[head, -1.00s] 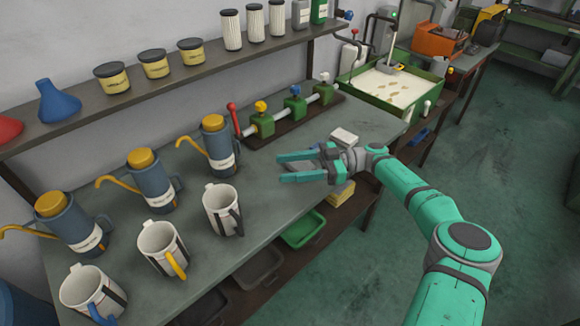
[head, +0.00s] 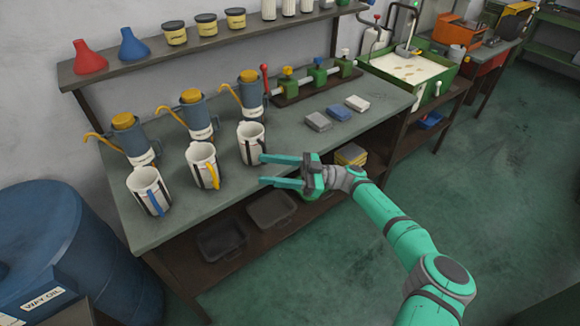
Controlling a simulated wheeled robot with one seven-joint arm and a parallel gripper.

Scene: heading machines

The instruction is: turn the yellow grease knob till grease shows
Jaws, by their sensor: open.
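The yellow knob (head: 287,71) sits on top of a green valve block at the left part of a bench-top manifold (head: 318,84). A blue knob (head: 318,60) and a white knob (head: 345,52) stand on blocks to its right, and a red-tipped lever (head: 265,78) stands at its left. My gripper (head: 262,170) is open and empty, fingers pointing left, near the bench's front edge. It is well below and in front of the yellow knob in the picture, apart from it. No grease can be made out at the manifold.
Three white jugs (head: 203,165) and three blue-grey oil cans (head: 197,115) stand on the left of the bench (head: 180,222). Grey, blue and white blocks (head: 339,113) lie in front of the manifold. A shelf (head: 200,44) runs above. A blue drum (head: 75,250) stands at left.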

